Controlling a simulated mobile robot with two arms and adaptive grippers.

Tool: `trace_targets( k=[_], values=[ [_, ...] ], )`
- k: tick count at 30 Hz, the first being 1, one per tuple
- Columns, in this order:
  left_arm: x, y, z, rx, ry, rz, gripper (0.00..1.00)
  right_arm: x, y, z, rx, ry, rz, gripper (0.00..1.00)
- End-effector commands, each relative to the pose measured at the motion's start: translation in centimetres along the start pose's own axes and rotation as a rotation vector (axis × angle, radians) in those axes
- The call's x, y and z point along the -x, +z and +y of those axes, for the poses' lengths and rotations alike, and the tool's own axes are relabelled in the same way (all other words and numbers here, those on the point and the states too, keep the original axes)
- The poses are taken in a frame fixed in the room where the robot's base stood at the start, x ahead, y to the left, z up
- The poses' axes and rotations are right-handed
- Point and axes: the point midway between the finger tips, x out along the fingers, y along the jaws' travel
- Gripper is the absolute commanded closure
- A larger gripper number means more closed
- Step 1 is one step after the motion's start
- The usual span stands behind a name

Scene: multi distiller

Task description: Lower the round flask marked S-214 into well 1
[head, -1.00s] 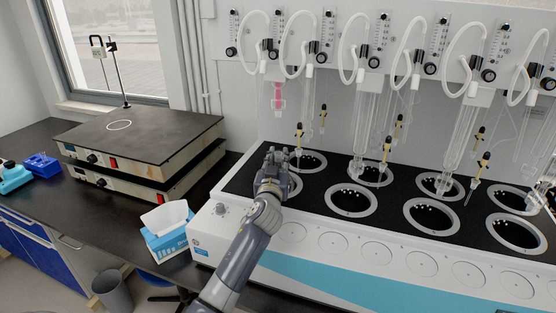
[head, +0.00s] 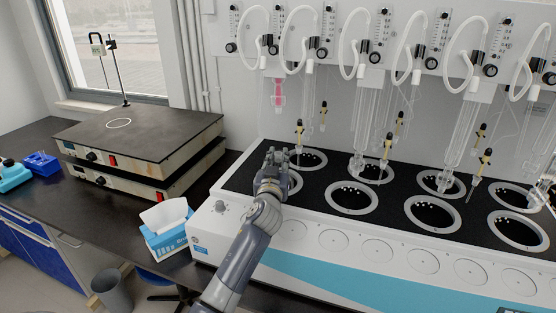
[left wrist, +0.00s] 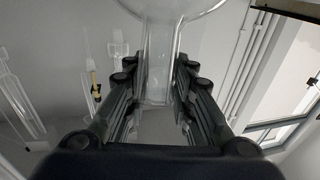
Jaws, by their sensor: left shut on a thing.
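My left gripper (head: 277,158) is over the front left end of the distiller's black top, by the leftmost front well (head: 294,184), which it partly covers in the head view. In the left wrist view my left gripper (left wrist: 157,92) is shut on the clear neck of a glass flask (left wrist: 160,50). The flask's round body runs off the top edge of that view. The flask cannot be made out in the head view, and no S-214 mark or well number is readable. My right gripper is not in view.
Other open wells, such as one in front (head: 351,198) and one behind (head: 308,160), lie to the right. Glass tubes (head: 365,130) and yellow-black fittings (head: 299,132) hang above the back row.

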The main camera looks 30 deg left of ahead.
Motion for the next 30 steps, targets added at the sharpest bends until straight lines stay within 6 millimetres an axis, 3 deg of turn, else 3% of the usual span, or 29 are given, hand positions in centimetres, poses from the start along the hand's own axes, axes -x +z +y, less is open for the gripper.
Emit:
trace_targets(
  k=[15, 16, 19, 30],
  values=[
    [0.02, 0.32, 0.03, -0.001, 0.001, 0.003, 1.00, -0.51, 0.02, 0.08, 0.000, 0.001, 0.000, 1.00],
    [0.02, 0.24, 0.03, -0.001, 0.001, 0.003, 0.73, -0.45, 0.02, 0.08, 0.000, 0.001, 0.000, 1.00],
    [0.02, 0.23, 0.03, -0.001, 0.001, 0.003, 0.53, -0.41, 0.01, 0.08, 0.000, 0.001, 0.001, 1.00],
    [-0.01, 0.02, -0.02, -0.001, 0.000, 0.001, 0.53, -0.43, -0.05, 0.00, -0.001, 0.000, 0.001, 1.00]
  ],
)
